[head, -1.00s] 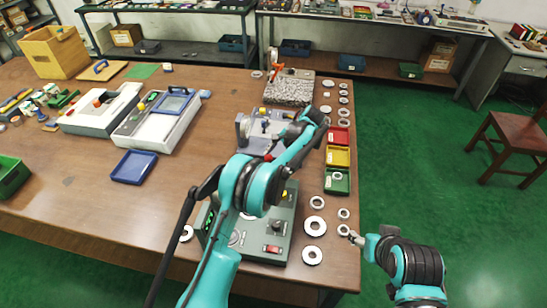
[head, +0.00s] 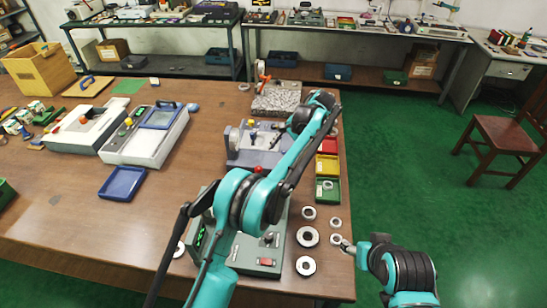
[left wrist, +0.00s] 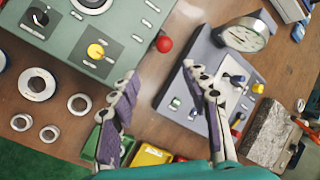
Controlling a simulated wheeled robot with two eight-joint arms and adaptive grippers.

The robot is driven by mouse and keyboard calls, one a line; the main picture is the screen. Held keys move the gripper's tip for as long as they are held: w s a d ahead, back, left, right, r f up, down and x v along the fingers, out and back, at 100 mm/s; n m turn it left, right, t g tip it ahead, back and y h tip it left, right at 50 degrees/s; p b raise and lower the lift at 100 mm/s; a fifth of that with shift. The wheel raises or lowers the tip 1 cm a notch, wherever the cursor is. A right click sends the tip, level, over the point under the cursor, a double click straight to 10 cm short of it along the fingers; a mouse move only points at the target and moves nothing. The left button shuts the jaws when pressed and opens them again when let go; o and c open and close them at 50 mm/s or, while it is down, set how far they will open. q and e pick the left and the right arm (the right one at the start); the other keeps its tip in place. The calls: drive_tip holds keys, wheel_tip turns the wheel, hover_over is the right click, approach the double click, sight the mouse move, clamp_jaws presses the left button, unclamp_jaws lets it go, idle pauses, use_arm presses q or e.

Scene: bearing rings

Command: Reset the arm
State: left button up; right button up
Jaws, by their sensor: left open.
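My left arm reaches over the table from the lower left in the head view, its forearm raised above the grey-blue fixture (head: 240,152). In the left wrist view my left gripper (left wrist: 163,82) is open and empty, its purple-padded fingers spread above the bare table between the green control box (left wrist: 125,62) and the fixture (left wrist: 172,100). The fingers hide part of the fixture. My right gripper (head: 347,247) shows small at the table's right edge, near a ring (head: 336,239); its jaws are too small to read. Larger rings (head: 307,237) lie beside the control box.
Red, yellow (head: 327,166) and green trays line the right edge; a ring lies in the green one. A speckled stone block (head: 277,100) stands behind the fixture. A blue tray (head: 122,183) and white devices (head: 147,137) are left. A chair (head: 505,140) stands right of the table.

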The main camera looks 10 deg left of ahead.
use_arm(q)
drive_tip(key=shift+r, duration=0.1)
idle(0.4)
drive_tip(key=s+a+r+n+t+h+b, duration=0.15)
drive_tip(key=s+a+r, duration=0.3)
drive_tip(key=s, duration=0.45)
drive_tip(key=s+a+r+n+t+h+b, duration=0.1)
drive_tip(key=s+a+r+n+t+h, duration=0.15)
drive_tip(key=s+a+r, duration=0.4)
drive_tip(key=s+f+n+t+h+b, duration=0.1)
drive_tip(key=s+f+n, duration=0.1)
drive_tip(key=s+f, duration=0.4)
drive_tip(key=s+a+f+n+t+h+b, duration=0.1)
drive_tip(key=s+f, duration=0.5)
drive_tip(key=s, duration=0.8)
drive_tip(key=shift+s+a+n+t, duration=0.25)
drive_tip(key=shift+n+t, duration=0.15)
drive_tip(key=shift+n, duration=0.5)
